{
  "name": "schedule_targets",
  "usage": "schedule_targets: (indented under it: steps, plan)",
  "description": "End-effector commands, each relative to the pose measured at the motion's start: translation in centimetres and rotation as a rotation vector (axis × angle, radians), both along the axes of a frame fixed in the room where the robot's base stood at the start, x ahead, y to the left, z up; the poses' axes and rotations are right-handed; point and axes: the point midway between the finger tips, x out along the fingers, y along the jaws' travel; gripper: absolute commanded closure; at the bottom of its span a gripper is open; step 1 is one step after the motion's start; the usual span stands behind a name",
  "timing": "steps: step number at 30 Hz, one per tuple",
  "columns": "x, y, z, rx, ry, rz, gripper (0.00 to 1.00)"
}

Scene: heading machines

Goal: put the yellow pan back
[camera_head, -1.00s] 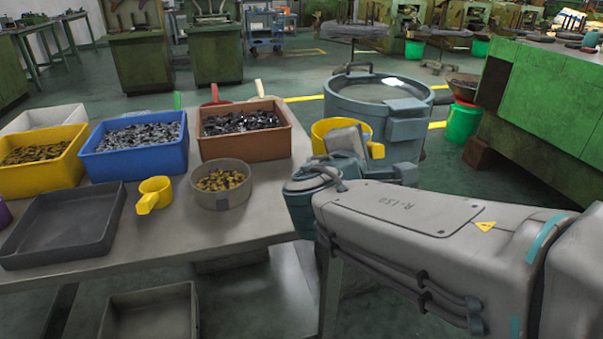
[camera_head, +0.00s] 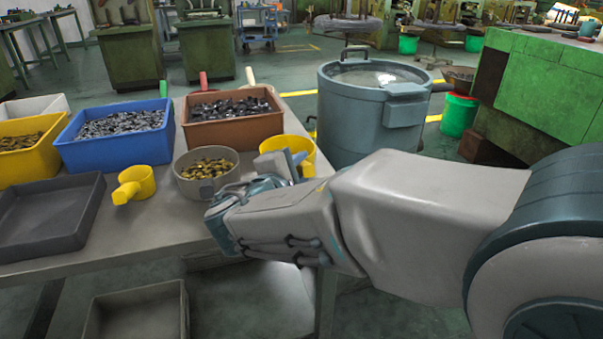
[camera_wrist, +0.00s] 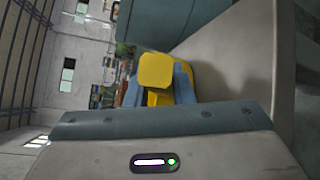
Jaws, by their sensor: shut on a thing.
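The yellow pan (camera_head: 302,152) is held by my gripper (camera_head: 282,165) at the right end of the table, beside the grey round bowl. Most of the pan is hidden behind the gripper and arm. In the wrist view, the fingers of my gripper (camera_wrist: 158,88) are shut on a yellow part of the pan (camera_wrist: 156,70), with more yellow behind. I cannot tell whether the pan touches the table. A smaller yellow scoop (camera_head: 134,184) stands on the table to the left.
On the table (camera_head: 150,230) are a grey bowl (camera_head: 208,188) of brass parts, a brown bin (camera_head: 230,132), a blue bin (camera_head: 115,155), a yellow bin (camera_head: 30,172) and an empty dark tray (camera_head: 50,225). A large blue-grey drum (camera_head: 350,125) stands close to the right.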

Motion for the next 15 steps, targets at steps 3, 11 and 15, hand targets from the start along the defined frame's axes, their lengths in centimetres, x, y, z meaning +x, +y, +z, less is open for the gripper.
schedule_targets:
  steps: [3, 11, 15]
  plan:
    - [0.01, -0.02, 0.02, 0.001, -0.003, 0.000, 1.00]
    - [0.03, -0.19, -0.21, 0.000, -0.001, -0.002, 0.70]
    - [0.03, -0.18, -0.18, 0.000, -0.001, -0.002, 0.57]
